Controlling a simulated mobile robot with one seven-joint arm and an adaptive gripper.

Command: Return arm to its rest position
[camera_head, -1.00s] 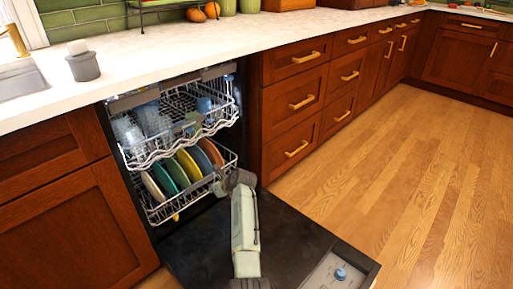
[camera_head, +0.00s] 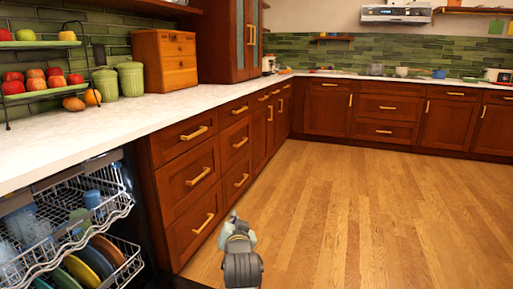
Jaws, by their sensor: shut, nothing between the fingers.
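Part of my arm (camera_head: 242,262) shows at the bottom centre, short and foreshortened, with a dark rounded joint and a pale link above it. It is over the wooden floor, to the right of the drawers and apart from the dishwasher racks. I cannot make out my gripper's fingers; they are hidden or out of the picture. No object shows held at the visible end of the arm.
The upper rack (camera_head: 62,238) with glasses and the lower rack (camera_head: 128,262) with plates stand out at lower left. Drawer fronts (camera_head: 190,180) and the white counter (camera_head: 130,128) run along the left. The floor (camera_head: 370,220) to the right is clear.

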